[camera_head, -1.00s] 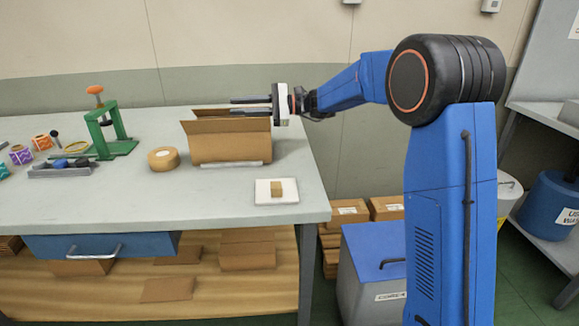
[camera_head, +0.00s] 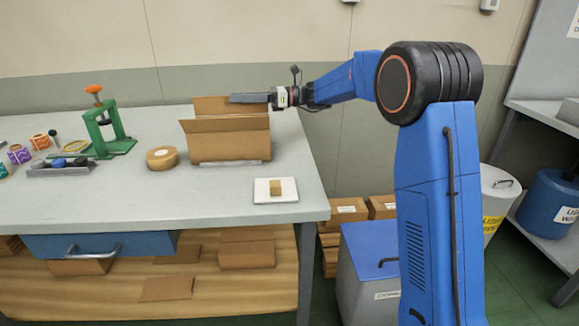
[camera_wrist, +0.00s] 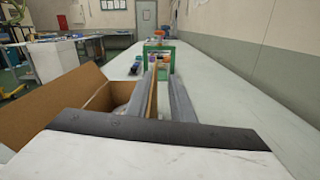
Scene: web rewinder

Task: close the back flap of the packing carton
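The brown packing carton (camera_head: 228,147) stands on the workbench, its front flap (camera_head: 225,124) tilted outward toward me. Its back flap (camera_head: 211,104) stands up at the rear. My gripper (camera_head: 235,98) is at the top of the back flap's right part, fingers pointing left along it. In the wrist view, my gripper (camera_wrist: 160,82) is open, with the thin back flap (camera_wrist: 153,98) between its two grey fingers. A gap shows between flap and right finger; I cannot tell whether the left finger touches it. The carton's open inside shows at left; its contents are unclear.
A tape roll (camera_head: 162,158) lies left of the carton, and a green press (camera_head: 108,135) stands farther left. A white pad (camera_head: 287,190) with a small brown block lies in front right. The wall runs behind the bench.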

